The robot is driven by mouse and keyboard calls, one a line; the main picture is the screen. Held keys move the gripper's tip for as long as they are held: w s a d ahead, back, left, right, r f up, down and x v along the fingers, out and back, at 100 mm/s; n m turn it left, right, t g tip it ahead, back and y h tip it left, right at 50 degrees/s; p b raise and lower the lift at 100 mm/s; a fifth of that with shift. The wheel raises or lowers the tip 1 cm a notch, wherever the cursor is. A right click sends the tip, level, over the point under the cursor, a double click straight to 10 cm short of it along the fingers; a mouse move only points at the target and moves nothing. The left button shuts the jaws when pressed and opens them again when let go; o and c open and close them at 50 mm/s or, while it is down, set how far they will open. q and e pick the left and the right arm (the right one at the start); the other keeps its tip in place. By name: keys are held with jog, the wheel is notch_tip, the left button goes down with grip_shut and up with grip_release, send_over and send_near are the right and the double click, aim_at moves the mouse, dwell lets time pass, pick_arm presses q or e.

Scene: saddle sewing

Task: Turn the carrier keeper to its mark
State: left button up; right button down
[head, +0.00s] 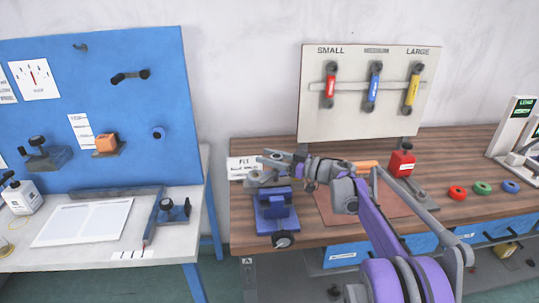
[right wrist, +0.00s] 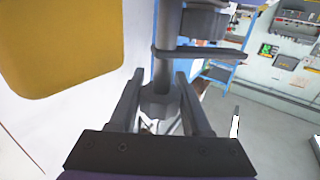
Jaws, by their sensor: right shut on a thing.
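My right gripper (head: 268,160) reaches left over the blue vise (head: 275,208) at the left front of the wooden bench. In the right wrist view its two fingers (right wrist: 160,100) stand on either side of a dark grey post with a faceted collar (right wrist: 158,103); they are shut on this part. It looks like the carrier keeper, but I cannot be sure. A grey metal piece (head: 262,180) shows just under the fingers, above the vise. I cannot make out a mark on the keeper or its angle. My left gripper is in neither view.
A red bottle (head: 401,163) stands behind my right arm on the wooden bench (head: 460,208). Red (head: 457,192), green and blue rings lie at the right. A tool board (head: 350,110) stands behind. A white table (head: 180,235) with a blue pegboard (head: 60,110) is at left, across a gap.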

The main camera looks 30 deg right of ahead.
jog(key=shift+n+g+y, duration=0.3)
jog(key=shift+y, duration=0.1)
jog(key=shift+c, duration=1.8)
grip_release()
jog(key=shift+s, duration=0.1)
jog(key=v, duration=1)
jog(key=shift+s+d, duration=0.2)
jog(key=shift+s, duration=0.05)
